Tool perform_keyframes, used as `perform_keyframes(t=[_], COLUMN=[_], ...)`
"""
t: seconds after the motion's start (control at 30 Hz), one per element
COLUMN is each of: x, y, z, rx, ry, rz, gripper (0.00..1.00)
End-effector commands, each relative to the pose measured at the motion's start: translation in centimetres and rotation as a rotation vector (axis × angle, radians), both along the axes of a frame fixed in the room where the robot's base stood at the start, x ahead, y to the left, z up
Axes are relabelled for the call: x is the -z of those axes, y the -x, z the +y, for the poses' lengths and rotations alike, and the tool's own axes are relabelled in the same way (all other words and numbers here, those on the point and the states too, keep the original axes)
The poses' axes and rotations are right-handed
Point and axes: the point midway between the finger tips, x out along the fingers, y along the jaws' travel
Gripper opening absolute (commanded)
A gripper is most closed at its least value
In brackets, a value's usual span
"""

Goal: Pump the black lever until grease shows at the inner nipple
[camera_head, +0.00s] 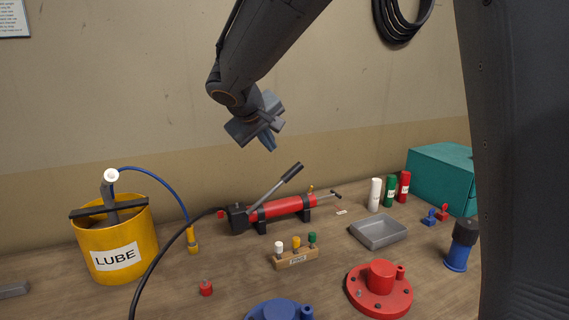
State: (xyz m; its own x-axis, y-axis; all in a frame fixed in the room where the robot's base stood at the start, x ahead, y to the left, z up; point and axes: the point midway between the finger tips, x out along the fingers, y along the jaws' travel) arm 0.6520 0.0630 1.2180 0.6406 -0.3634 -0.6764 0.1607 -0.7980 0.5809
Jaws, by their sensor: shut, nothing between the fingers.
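A red hand pump (284,207) lies on its black mounts on the workbench. Its lever has a grey rod and a black grip (292,172) and slants up to the right. My gripper (269,144) is shut and empty, in the air above the pump and up-left of the grip; it looks apart from the lever. A red flanged housing (381,275) stands at the front right, with a small side stub. A blue housing (277,310) is cut off by the bottom edge. I cannot tell which fitting is the inner nipple, and no grease can be made out.
A yellow LUBE bucket (143,234) with a blue hose stands at left. A black hose (160,254) runs from the pump. A small rack (296,257), grey tray (378,240), several tubes (376,195), blue-black cylinder (459,248) and teal box (443,177) stand around.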

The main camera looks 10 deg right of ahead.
Motion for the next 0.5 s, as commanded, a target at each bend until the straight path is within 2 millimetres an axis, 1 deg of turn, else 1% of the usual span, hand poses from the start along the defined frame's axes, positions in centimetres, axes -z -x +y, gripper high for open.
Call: perform_keyframes(t=[0.1, 0.4, 0.5], x=[1.6, 5.3, 6.5], y=[-1.4, -4.8, -4.5], z=[-1.1, -3.2, -4.1], rx=[0.004, 0.005, 0.005], ry=[0.003, 0.001, 0.001], rz=[0.005, 0.004, 0.004], gripper=[0.0, 0.0, 0.0])
